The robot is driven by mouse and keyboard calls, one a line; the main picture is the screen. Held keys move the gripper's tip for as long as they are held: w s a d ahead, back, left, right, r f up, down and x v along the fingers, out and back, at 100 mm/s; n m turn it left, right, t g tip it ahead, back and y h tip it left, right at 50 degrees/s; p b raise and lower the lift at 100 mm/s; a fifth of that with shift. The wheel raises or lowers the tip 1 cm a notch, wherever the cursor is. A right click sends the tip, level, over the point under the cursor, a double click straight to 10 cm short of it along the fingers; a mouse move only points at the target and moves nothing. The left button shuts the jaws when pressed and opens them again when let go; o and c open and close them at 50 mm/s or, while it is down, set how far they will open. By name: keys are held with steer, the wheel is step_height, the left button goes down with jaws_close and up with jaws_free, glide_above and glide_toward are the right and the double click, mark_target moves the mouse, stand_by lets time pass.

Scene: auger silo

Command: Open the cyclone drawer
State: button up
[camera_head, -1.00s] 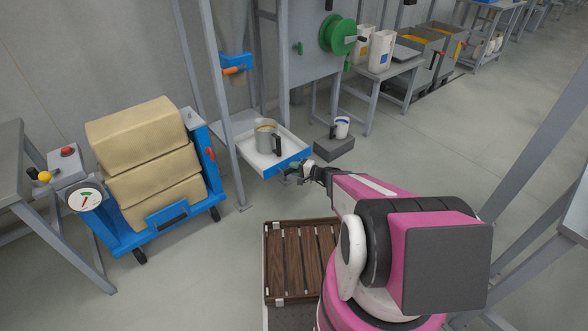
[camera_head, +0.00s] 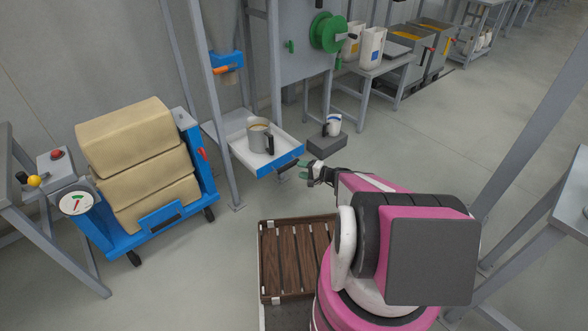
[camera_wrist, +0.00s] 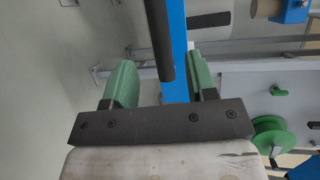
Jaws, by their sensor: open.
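The cyclone drawer is a white tray with a blue front (camera_head: 284,163), below the grey upright panel on its stand. It stands out, its inside in view, and holds a grey mug (camera_head: 258,137). A dark bar handle (camera_head: 291,163) is on its front. My gripper (camera_head: 312,171) is open, just right of the front, with a small gap to the handle. In the wrist view, the handle (camera_wrist: 158,40) lies ahead between the green fingers, in front of the blue strip. I see no finger touching it.
A blue cart with tan sacks (camera_head: 140,165) stands at left. A slatted wooden crate (camera_head: 297,258) is nearer.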

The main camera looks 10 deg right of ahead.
steer(key=shift+v, duration=1.6)
steer(key=shift+r, duration=0.1)
steer(key=s+a+r+n+g+h, duration=0.4)
steer(key=s+r+n+g+h, duration=0.15)
steer(key=g, duration=0.25)
steer(key=s+d+r+n+h, duration=0.2)
steer(key=s+d+r+h, duration=0.1)
steer(key=d+r+h, duration=0.3)
step_height(320, 180, up, 2)
steer(key=shift+s+r+g+h, duration=0.15)
steer(key=shift+s+g+h, duration=0.25)
steer(key=shift+h, duration=0.55)
